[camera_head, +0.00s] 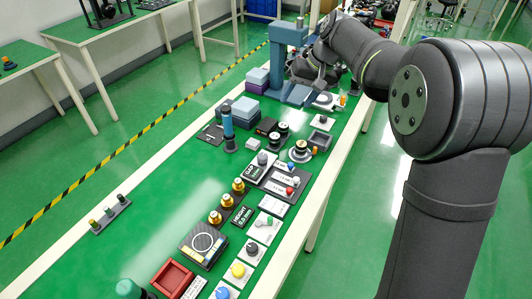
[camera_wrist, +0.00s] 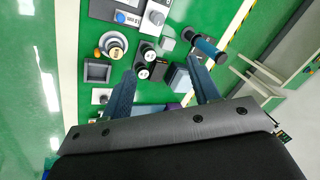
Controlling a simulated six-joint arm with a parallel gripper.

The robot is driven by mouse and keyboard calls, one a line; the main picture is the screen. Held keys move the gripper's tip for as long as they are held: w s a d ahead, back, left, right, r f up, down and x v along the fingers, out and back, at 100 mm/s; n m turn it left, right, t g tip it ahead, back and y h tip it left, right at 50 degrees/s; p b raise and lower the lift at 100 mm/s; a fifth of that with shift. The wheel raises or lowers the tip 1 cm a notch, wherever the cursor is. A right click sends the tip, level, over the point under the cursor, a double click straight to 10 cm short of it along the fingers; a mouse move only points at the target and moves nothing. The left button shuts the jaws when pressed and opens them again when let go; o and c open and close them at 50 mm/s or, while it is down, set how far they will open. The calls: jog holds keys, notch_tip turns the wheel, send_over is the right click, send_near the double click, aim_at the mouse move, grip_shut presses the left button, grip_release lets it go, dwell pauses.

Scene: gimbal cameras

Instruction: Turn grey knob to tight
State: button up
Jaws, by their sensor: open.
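A grey knob (camera_head: 262,158) stands on a panel with a black GAP label on the green bench; it also shows at the top of the wrist view (camera_wrist: 157,17). A smaller dark grey knob sits on a light plate (camera_head: 323,121) farther along the bench. I cannot read a tight mark at either knob. My gripper (camera_wrist: 162,65) is open and empty, its two dark fingers apart over the bench. It is away from the GAP panel and touches neither knob. In the head view my arm reaches to the far part of the bench and its fingertips are hard to make out.
Black cylinders (camera_wrist: 145,60), a round dial (camera_wrist: 113,44), a square grey tray (camera_wrist: 97,71) and a teal-handled cylinder (camera_wrist: 208,46) stand around my gripper. A blue-grey press (camera_head: 288,37) and stacked boxes (camera_head: 246,107) rise nearby.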

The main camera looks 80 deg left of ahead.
jog(key=s+a+f+m+h, duration=0.15)
jog(key=f+m, duration=0.25)
jog(key=m, duration=0.4)
jog(key=a+f+m, duration=0.3)
jog(key=f+m, duration=0.1)
jog(key=m, duration=0.7)
send_near(264, 155)
jog(key=shift+g, duration=0.4)
jog(key=x, duration=0.9)
jog(key=shift+w+d, duration=0.1)
jog(key=shift+w, duration=0.15)
jog(key=c, duration=1)
